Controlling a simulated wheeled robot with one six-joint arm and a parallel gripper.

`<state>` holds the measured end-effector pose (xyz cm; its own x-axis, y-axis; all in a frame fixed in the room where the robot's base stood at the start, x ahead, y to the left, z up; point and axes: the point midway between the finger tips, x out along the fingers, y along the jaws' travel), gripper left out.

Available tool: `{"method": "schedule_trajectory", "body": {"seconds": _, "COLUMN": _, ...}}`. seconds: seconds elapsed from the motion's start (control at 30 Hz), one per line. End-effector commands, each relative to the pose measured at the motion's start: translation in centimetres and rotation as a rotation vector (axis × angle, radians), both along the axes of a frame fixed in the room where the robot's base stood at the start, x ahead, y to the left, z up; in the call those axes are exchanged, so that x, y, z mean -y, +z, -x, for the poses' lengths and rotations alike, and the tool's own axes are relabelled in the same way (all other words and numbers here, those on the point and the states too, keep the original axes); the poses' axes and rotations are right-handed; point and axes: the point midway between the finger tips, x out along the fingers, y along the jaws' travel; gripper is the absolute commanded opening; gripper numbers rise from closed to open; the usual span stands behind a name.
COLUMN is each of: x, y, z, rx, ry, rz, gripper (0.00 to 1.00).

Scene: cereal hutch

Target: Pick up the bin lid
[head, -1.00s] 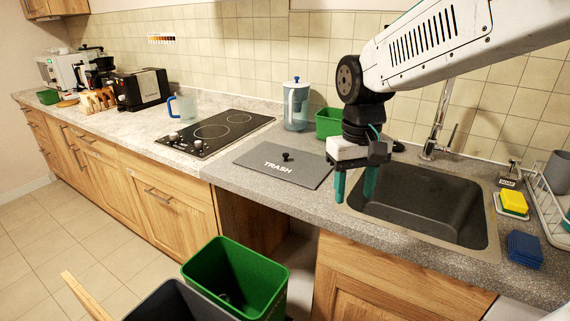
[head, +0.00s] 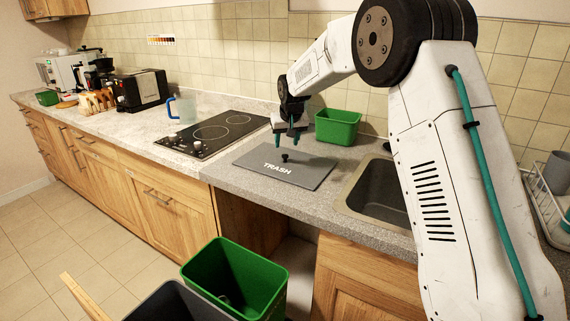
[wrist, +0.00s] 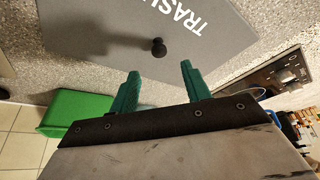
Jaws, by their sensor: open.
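The bin lid (head: 310,177) is a flat dark grey slab marked TRASH, lying on the counter between the cooktop and the sink. A small black knob (head: 285,157) stands up from it. In the wrist view the lid (wrist: 110,35) fills the top, with its knob (wrist: 158,47) just beyond and between the green fingertips. My gripper (head: 287,135) is open and empty, fingers pointing down, above and slightly behind the knob. It also shows in the wrist view (wrist: 158,80), apart from the lid.
A green tub (head: 337,126) stands on the counter behind the lid, right of my gripper. The black cooktop (head: 213,133) is at left, the sink (head: 378,192) at right. An open green bin (head: 237,275) stands below the counter front.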

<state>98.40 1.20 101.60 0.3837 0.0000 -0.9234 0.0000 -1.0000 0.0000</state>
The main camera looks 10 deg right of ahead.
Motion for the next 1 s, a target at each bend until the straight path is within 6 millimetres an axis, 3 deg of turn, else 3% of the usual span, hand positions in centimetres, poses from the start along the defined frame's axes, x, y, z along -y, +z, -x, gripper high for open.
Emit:
{"method": "schedule_trajectory", "body": {"seconds": 0.47, "x": -0.1, "y": -5.5, "z": -1.6, "rx": -0.002, "ry": 0.000, "rz": 0.000, "gripper": 0.47}}
{"method": "schedule_trajectory", "body": {"seconds": 0.7, "x": -0.1, "y": -5.7, "z": -1.8, "rx": -0.001, "ry": 0.000, "rz": 0.000, "gripper": 0.47}}
{"method": "schedule_trajectory", "body": {"seconds": 0.9, "x": -0.1, "y": -5.7, "z": -1.8, "rx": -0.001, "ry": 0.000, "rz": 0.000, "gripper": 0.00}}
{"method": "schedule_trajectory", "body": {"seconds": 1.0, "x": -0.1, "y": -5.6, "z": -1.8, "rx": -0.001, "ry": 0.000, "rz": 0.000, "gripper": 0.00}}
